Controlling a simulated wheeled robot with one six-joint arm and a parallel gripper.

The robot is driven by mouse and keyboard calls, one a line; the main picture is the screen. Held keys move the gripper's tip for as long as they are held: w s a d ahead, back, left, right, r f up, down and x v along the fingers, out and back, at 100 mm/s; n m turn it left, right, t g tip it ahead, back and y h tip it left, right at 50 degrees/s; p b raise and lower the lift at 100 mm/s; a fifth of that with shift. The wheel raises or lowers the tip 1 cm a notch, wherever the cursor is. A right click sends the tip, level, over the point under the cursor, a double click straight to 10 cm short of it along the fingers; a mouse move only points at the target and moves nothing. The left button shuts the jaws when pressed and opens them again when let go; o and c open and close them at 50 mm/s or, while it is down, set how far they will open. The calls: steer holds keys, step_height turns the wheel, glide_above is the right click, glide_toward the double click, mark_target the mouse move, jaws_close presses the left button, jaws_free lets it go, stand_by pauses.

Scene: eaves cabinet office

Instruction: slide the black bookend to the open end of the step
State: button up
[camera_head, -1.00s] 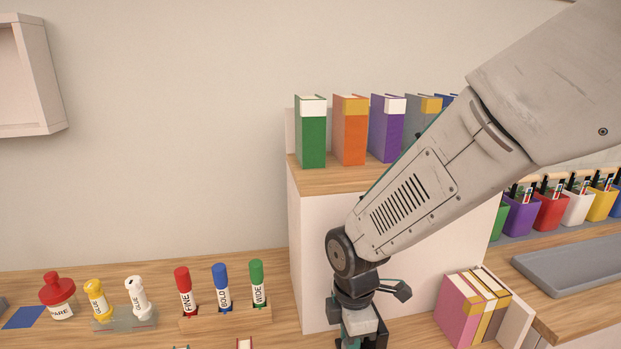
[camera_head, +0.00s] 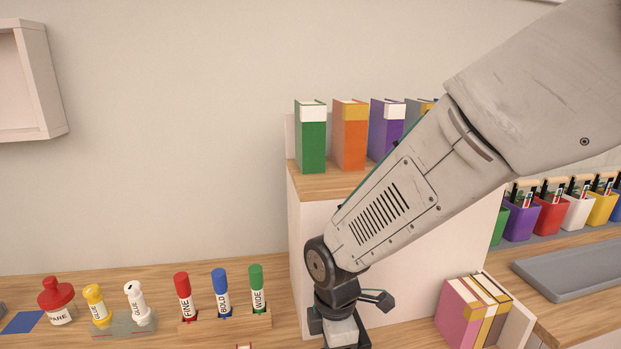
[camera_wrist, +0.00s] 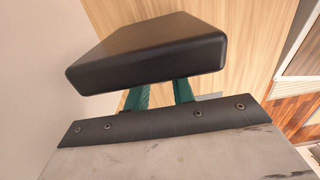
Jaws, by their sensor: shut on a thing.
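In the wrist view a black block (camera_wrist: 150,48), which I take to be the black bookend, lies across my gripper (camera_wrist: 160,94). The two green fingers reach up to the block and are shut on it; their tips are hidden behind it. Wood-grain surface shows beyond the block. In the head view my wrist runs off the bottom edge, in front of a white raised unit with a wood top (camera_head: 316,183). The fingers and the bookend are not visible there. I cannot tell from these views which end of the step is open.
Green (camera_head: 311,140), orange (camera_head: 350,138) and purple (camera_head: 384,135) books stand on the raised unit. Three markers in a wooden holder (camera_head: 245,322) and glue bottles (camera_head: 138,302) stand at left. Pink and yellow books (camera_head: 462,312) lean at right, near a grey tray (camera_head: 570,268).

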steer(key=shift+s+a, duration=0.2)
steer(key=shift+a, duration=0.6)
steer(key=shift+s+a, duration=0.25)
steer(key=shift+a, duration=0.6)
steer(key=shift+s+a, duration=0.2)
steer(key=shift+a, duration=0.6)
steer(key=shift+s+a, duration=0.15)
steer(key=shift+a, duration=0.45)
steer(key=o, duration=0.5)
steer(key=shift+a, duration=0.15)
steer(key=shift+c, duration=0.2)
steer(key=o, duration=1)
step_height(320, 180, up, 10)
